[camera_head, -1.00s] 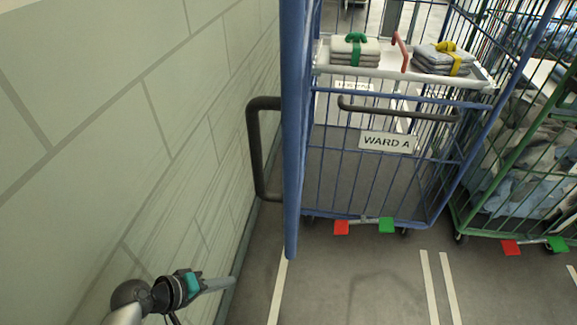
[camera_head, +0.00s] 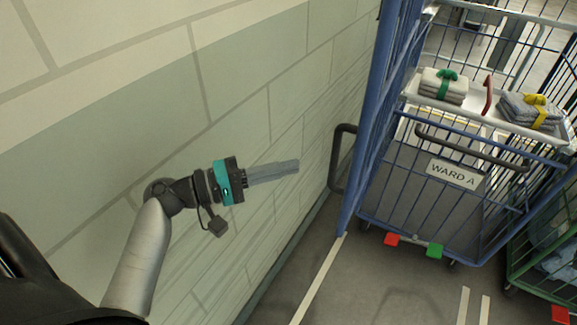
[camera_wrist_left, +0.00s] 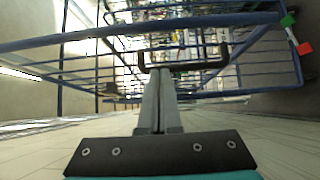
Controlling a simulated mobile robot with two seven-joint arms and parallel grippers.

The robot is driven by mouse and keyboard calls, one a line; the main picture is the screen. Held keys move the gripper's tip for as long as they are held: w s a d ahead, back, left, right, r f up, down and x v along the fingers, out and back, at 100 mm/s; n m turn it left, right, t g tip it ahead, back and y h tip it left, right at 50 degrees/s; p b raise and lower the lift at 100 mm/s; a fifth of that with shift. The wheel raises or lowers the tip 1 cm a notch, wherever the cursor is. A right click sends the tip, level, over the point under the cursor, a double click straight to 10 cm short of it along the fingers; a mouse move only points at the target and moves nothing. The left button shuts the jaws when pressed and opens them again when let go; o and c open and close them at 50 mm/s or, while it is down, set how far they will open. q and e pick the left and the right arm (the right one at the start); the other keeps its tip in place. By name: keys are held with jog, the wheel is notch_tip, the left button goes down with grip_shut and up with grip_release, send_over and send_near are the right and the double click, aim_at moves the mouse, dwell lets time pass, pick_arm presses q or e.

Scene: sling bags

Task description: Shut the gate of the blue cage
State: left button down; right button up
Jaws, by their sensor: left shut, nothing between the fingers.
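The blue cage (camera_head: 402,205) stands at the right in the head view, with a "WARD A" sign (camera_head: 453,174) and a dark front bar. Its blue gate (camera_head: 378,110) shows almost edge-on at the cage's left side, standing open along the wall. The gate's dark handle (camera_head: 338,165) sticks out toward the wall. My left gripper (camera_head: 297,166) is shut and empty, left of the handle and apart from it in the picture. In the left wrist view its closed fingers (camera_wrist_left: 158,75) point at blue bars and a dark handle (camera_wrist_left: 185,65). My right gripper is out of view.
A pale block wall (camera_head: 240,90) runs close along the left. A white shelf (camera_head: 480,112) in the cage holds folded bundles. Red (camera_head: 391,239) and green (camera_head: 434,250) pedals sit at its base. A green cage (camera_head: 530,245) stands at right. The floor in front is clear.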

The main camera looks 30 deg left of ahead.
pick_arm(q)
jog(key=w+d+p, duration=0.2)
jog(key=w+d, duration=0.3)
jog(key=d, duration=0.3)
jog(key=shift+w+d, duration=0.15)
jog(key=shift+d, duration=0.25)
